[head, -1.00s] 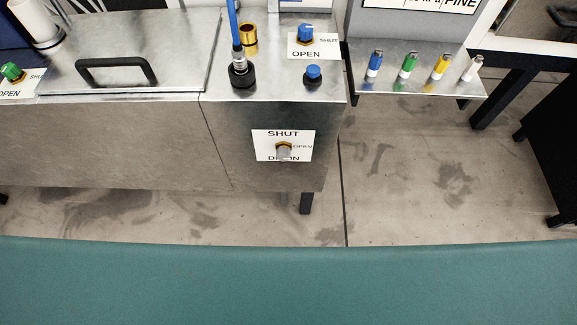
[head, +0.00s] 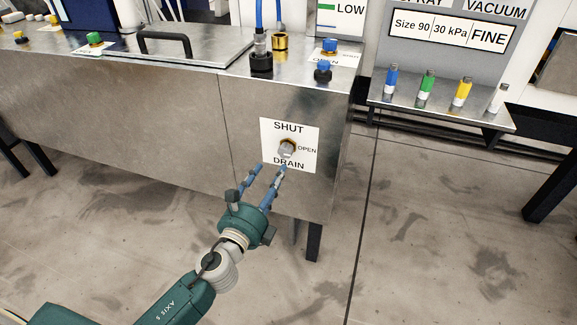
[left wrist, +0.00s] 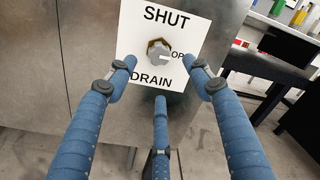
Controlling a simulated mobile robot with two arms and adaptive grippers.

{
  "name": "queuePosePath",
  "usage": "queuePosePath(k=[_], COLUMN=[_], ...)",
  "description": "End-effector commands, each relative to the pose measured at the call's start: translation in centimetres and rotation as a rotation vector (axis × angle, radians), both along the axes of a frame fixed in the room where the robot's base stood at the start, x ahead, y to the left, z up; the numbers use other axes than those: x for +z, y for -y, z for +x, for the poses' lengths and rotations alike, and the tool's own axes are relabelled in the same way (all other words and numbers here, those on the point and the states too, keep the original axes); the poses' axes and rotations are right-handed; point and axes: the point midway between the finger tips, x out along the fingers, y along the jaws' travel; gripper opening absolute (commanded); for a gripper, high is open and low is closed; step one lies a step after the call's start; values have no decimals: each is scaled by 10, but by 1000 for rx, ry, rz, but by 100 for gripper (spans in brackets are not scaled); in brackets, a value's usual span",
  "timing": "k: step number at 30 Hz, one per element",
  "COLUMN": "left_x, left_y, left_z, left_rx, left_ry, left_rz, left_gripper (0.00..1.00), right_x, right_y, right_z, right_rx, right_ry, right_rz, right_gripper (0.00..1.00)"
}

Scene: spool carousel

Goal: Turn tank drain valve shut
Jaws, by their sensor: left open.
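The drain valve (head: 287,149) is a grey knob on a brass collar, set on a white label (head: 307,134) on the front of the metal tank (head: 300,100). The label reads SHUT above, OPEN at right and DRAIN below. In the left wrist view the knob (left wrist: 160,56) has a pointer mark toward OPEN. My left gripper (head: 265,168) is open and empty, just below and in front of the knob. Its blue fingers (left wrist: 160,85) spread around the knob's lower side in the left wrist view, apart from it. My right gripper is not in view.
A shelf (head: 440,108) with blue, green, yellow and white spools or vials stands right of the tank. A blue knob (head: 323,70) and hose fittings (head: 261,52) are on the tank top. The floor (head: 420,220) at right is clear.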

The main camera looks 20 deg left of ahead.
Motion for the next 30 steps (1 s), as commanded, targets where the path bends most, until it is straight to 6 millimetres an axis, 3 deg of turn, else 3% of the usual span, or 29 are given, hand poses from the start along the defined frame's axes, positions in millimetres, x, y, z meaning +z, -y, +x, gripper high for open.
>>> queuePosePath(k=[9, 15, 28, 30], left_x=[1, 0, 0, 0], left_y=[4, 7, 7, 7], left_z=[60, 87, 97, 97], left_rx=[1, 1, 0, 0], left_ry=[0, -3, -3, -3], left_rz=[-4, -5, -6, -6], left_gripper=[51, 51, 51, 37], right_x=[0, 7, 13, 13], right_y=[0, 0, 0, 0], right_z=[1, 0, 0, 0], right_rx=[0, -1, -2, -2], right_ry=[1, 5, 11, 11], right_rz=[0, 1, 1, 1], right_gripper=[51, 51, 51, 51])
